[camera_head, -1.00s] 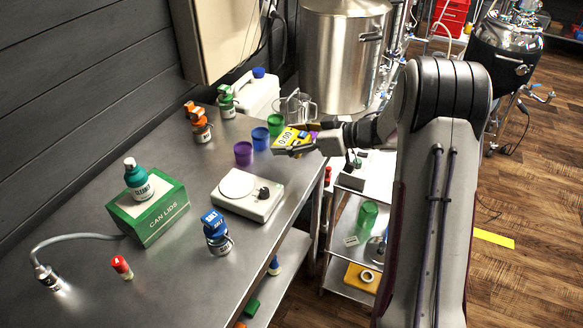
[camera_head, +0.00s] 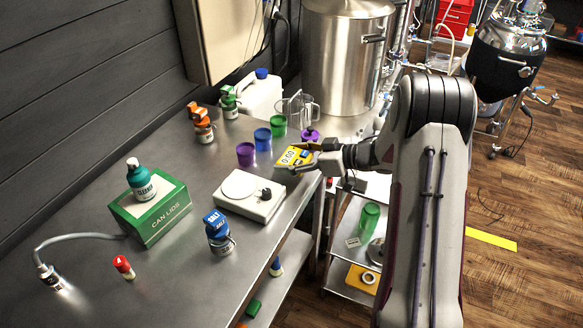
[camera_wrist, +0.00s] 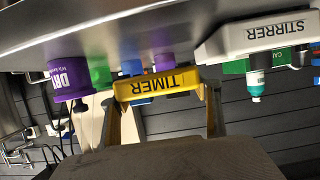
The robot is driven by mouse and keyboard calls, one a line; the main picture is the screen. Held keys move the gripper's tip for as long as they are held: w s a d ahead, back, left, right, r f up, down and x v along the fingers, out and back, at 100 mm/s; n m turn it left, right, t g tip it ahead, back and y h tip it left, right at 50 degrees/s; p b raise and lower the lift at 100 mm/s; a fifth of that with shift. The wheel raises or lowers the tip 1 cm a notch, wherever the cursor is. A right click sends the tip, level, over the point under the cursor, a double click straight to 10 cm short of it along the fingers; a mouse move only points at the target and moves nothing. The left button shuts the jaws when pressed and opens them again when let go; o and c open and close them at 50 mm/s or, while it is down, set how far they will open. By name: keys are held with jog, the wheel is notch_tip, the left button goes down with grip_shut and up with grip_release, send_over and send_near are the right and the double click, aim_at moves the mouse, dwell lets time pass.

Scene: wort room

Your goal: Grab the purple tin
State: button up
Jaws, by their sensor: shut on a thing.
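The purple tin (camera_head: 310,136) stands upright at the right edge of the steel bench, just behind my gripper in the head view. In the wrist view, which looks upside down, the purple tin (camera_wrist: 68,80) is at the left with part of its white lettering visible. My gripper (camera_head: 300,157) is shut on a yellow timer (camera_wrist: 160,84), with one finger at each end of it. The timer's display faces up in the head view. The gripper and timer are apart from the tin.
A purple cup (camera_head: 245,154), blue cup (camera_head: 262,139) and green cup (camera_head: 278,125) stand in a row beside the timer. A clear jug (camera_head: 297,108) is behind the tin. The white stirrer (camera_head: 248,196) sits in front. Bare bench lies left of the cups.

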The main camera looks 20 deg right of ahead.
jog(key=shift+r, duration=0.1)
jog(key=shift+f, duration=1.85)
jog(key=shift+f, duration=0.1)
jog(key=o, duration=2)
jog(key=shift+f, duration=0.15)
jog(key=shift+o, duration=0.2)
jog(key=shift+d+r, duration=0.1)
jog(key=shift+r, duration=0.1)
jog(key=v, duration=1.2)
